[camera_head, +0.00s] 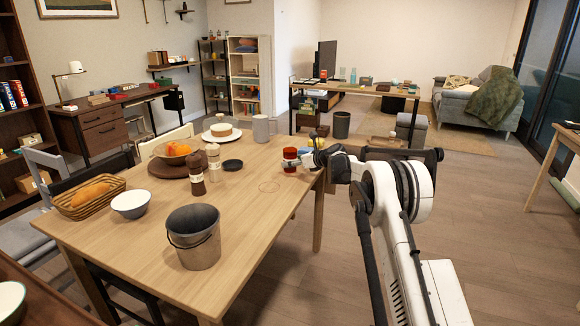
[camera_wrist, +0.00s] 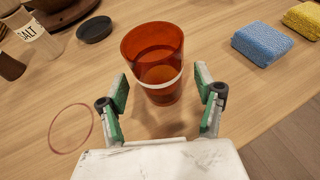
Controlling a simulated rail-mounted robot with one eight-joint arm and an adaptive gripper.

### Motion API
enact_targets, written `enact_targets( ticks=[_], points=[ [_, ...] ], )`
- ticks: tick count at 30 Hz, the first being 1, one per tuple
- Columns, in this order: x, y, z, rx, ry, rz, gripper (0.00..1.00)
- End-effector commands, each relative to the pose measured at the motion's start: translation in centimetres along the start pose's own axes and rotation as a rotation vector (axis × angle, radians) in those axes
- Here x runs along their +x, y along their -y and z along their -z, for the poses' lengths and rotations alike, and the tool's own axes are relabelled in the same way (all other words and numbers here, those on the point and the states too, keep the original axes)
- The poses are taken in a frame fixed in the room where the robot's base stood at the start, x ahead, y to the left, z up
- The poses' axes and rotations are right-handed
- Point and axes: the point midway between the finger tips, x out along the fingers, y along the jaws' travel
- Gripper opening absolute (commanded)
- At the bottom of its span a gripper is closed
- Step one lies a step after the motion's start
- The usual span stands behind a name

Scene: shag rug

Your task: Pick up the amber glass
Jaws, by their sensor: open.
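The amber glass (camera_wrist: 153,60) stands upright on the wooden table, a reddish-orange see-through tumbler with a pale band around it. In the head view the glass (camera_head: 290,160) is near the table's right edge, beside my arm. My gripper (camera_wrist: 165,92) is open and empty of any grip. Its two green-padded fingers stand apart, one on each side of the glass's lower part, with the glass just ahead of and partly between the fingertips. Gaps show between the pads and the glass. In the head view my gripper's fingers are mostly hidden by the arm.
A blue sponge (camera_wrist: 262,44) and a yellow sponge (camera_wrist: 304,18) lie right of the glass. A small dark dish (camera_wrist: 94,29) and a salt shaker (camera_wrist: 36,36) are to the left. A metal bucket (camera_head: 194,238) stands at the table's front. The wood around the ring mark (camera_head: 269,187) is clear.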

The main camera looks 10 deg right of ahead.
Motion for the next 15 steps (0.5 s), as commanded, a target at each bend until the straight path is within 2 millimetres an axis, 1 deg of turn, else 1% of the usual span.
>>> enact_targets(
  ticks=[1,6,15],
  points=[
    [0.9,-0.1,0.3,-0.001,0.000,-0.001,0.66],
    [2.2,-0.1,0.1,-0.001,0.000,-0.001,0.66],
    [2.5,0.0,0.0,-0.001,0.000,0.000,0.66]
  ],
)
